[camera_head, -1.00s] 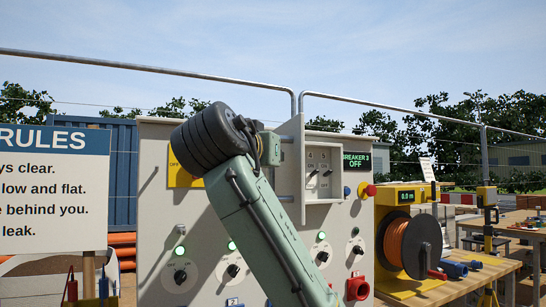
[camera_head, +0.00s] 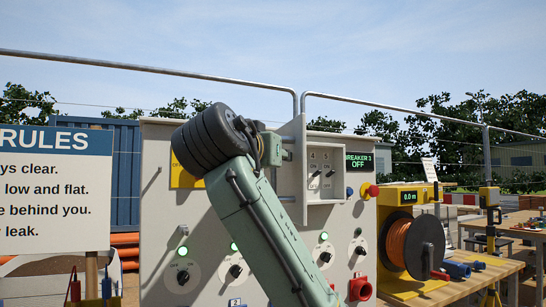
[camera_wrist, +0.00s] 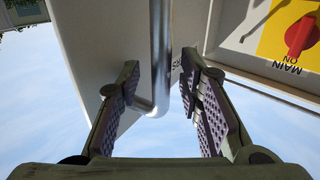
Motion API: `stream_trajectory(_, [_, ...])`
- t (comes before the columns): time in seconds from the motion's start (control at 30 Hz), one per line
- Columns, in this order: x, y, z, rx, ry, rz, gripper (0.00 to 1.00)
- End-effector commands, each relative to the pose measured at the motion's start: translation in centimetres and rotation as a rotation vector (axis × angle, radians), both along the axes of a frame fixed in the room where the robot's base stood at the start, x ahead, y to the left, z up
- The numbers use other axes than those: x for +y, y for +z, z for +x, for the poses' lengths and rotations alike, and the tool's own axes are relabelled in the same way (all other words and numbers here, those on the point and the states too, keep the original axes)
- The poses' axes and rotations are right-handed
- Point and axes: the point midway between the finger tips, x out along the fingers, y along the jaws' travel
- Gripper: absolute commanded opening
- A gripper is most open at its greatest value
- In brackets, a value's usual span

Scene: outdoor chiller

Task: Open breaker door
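The breaker door (camera_head: 299,165) is a pale grey panel, seen nearly edge-on in the head view. It stands swung out at the left side of the breaker box (camera_head: 326,140), whose inside with switches shows. In the wrist view, the door (camera_wrist: 105,40) carries a round metal bar handle (camera_wrist: 161,45). My gripper (camera_wrist: 158,78) has its two padded fingers apart on either side of the handle, with gaps visible on both sides.
A yellow plate with a red MAIN switch (camera_wrist: 301,36) lies beside the door in the wrist view. The grey panel (camera_head: 155,210) carries knobs and green lights. An orange cable reel (camera_head: 400,243) stands right, and a rules sign (camera_head: 55,190) left.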

Motion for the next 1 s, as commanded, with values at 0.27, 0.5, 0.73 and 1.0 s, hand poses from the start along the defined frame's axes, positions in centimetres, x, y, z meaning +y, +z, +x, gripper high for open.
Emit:
stream_trajectory(0.27, [0.4, 0.0, -0.8, 0.000, 0.001, 0.000, 0.33])
stream_trajectory(0.5, [2.1, 0.1, -4.8, -0.004, 0.003, -0.001, 0.33])
stream_trajectory(0.73, [2.6, 0.8, -7.3, -0.020, 0.001, -0.006, 0.33])
stream_trajectory(1.0, [3.5, 0.1, -8.9, -0.002, -0.004, -0.004, 0.33])
